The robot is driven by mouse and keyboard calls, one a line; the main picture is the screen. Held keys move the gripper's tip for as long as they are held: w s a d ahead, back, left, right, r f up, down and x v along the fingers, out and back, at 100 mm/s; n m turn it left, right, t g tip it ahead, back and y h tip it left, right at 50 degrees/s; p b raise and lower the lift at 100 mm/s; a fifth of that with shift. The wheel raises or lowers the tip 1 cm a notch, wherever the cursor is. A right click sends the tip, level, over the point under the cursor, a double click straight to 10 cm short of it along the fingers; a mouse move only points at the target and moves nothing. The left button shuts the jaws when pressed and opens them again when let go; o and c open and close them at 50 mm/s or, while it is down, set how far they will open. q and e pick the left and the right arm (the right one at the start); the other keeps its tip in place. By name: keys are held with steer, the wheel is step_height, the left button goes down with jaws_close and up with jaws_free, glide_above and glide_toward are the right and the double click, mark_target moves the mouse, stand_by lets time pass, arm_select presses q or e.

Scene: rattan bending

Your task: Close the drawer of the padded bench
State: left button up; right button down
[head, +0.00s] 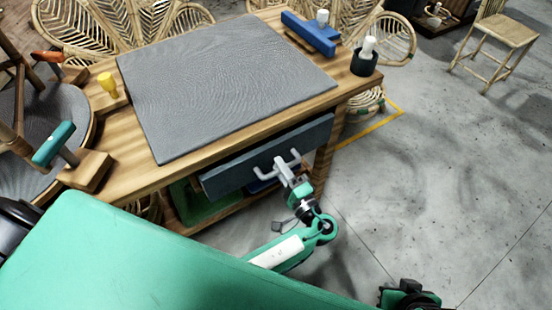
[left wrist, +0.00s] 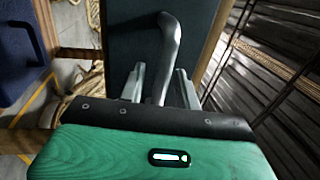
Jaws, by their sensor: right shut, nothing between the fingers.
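The padded bench (head: 130,167) is a wooden table with a grey padded top. Its dark blue-grey drawer (head: 240,172) stands out a little from under the front edge, with a dark gap behind its front. A light grey bar handle (head: 268,166) is on the drawer front. My left gripper (head: 290,172) is at the handle. In the left wrist view, the handle (left wrist: 167,50) passes between the left gripper's parted fingers (left wrist: 160,88), with small gaps seen on both sides. My right gripper (head: 408,296) is low at the right, away from the bench, partly cut off by the frame.
On the bench are a blue tool (head: 310,33), a dark cup with a white peg (head: 364,62), a yellow-knobbed block (head: 108,88) and a teal-handled tool (head: 55,145). Rattan chairs stand behind. The floor (head: 440,160) at the right is clear.

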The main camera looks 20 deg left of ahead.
arm_select(q)
jaws_close()
steer(key=shift+f+x, duration=0.2)
steer(key=shift+x, duration=0.75)
steer(key=shift+f+x, duration=0.15)
steer(key=shift+x, duration=0.8)
steer(key=shift+r, duration=0.1)
arm_select(e)
steer(key=shift+w+a+f, duration=0.2)
steer(key=shift+w+a, duration=0.05)
steer(key=shift+a, duration=0.05)
arm_select(q)
steer(key=shift+a, duration=0.1)
steer(key=shift+c, duration=0.3)
jaws_free()
steer(key=shift+w, duration=0.1)
steer(key=shift+o, duration=0.3)
arm_select(e)
steer(key=shift+a+r, duration=0.1)
